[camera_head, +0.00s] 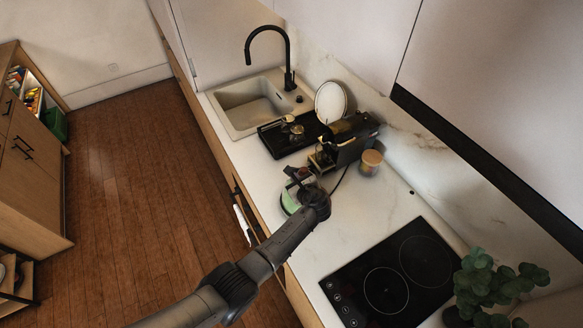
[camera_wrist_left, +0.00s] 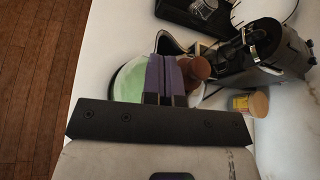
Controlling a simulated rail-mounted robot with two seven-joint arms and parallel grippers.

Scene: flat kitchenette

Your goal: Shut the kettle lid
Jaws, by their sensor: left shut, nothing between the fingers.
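The kettle (camera_head: 290,201) stands on the counter near its front edge, mostly hidden by my left arm and gripper. In the left wrist view its pale green body (camera_wrist_left: 129,82) shows left of the fingers, with a dark-rimmed part beyond the fingertips and a brown rounded part just right of them. My left gripper (camera_wrist_left: 166,62) is shut and empty, its purple fingers over the kettle; in the head view it is at the kettle (camera_head: 303,184). I cannot tell whether the fingers touch the kettle, nor the lid's angle. My right gripper is not in view.
A coffee machine (camera_head: 349,140) and a jar with a wooden lid (camera_head: 371,162) stand behind the kettle. Beyond are a black tray (camera_head: 273,143), a plate (camera_head: 331,101) and the sink (camera_head: 243,107). A black cooktop (camera_head: 395,280) and a plant (camera_head: 494,284) are to the right.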

